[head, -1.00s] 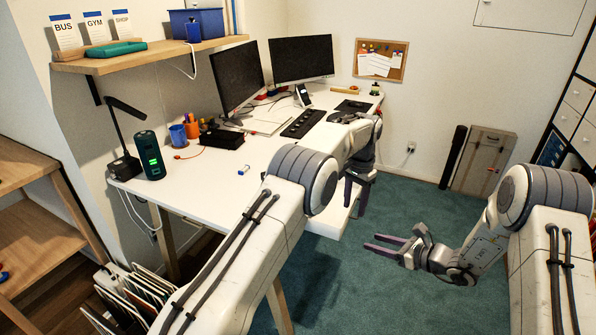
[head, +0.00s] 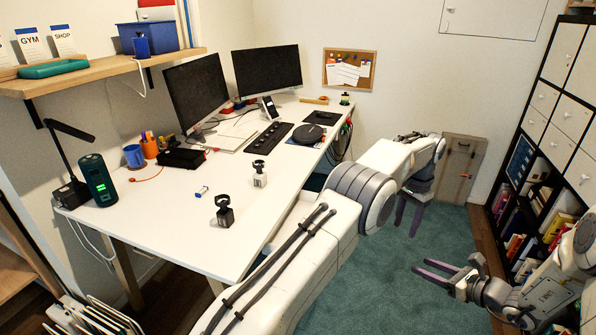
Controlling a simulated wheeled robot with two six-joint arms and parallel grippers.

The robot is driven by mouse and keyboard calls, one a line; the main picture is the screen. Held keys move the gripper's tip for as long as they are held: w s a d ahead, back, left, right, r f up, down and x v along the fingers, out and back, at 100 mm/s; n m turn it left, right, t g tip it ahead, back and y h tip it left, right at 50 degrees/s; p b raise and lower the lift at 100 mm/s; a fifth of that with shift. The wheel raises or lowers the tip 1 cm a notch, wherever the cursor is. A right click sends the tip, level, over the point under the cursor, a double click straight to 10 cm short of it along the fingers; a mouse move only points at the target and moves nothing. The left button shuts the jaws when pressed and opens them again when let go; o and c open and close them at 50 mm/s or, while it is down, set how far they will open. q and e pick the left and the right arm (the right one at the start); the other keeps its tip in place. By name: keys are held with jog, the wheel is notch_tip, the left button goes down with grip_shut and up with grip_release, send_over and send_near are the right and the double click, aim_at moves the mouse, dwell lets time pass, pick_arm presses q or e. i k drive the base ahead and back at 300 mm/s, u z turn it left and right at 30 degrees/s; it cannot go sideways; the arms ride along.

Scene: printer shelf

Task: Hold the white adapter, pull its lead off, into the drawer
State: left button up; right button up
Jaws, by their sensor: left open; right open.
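A small white block with a dark loop on top (head: 260,181), which looks like the white adapter, stands on the white desk (head: 180,235). A similar black block with a loop (head: 225,215) stands to its front left. I cannot make out a lead on the white one. A pale drawer-like part (head: 298,208) shows at the desk's right edge, mostly hidden by my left arm. My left gripper (head: 407,227) is open and empty, pointing down over the carpet right of the desk. My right gripper (head: 422,266) is open and empty, lower right, clear of the desk.
A small white-and-blue item (head: 202,191) lies left of the adapter. A dark green cylinder (head: 97,180), lamp (head: 72,190), pen cups and monitors (head: 266,75) stand farther left and back. Cables hang at the desk's right edge (head: 341,140). A bookshelf (head: 548,130) stands at right; carpet between is free.

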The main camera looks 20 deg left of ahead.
aim_at(260, 181)
jog(key=i, duration=0.7)
jog(key=u, duration=0.7)
jog(key=i, duration=0.6)
jog(key=u, duration=0.55)
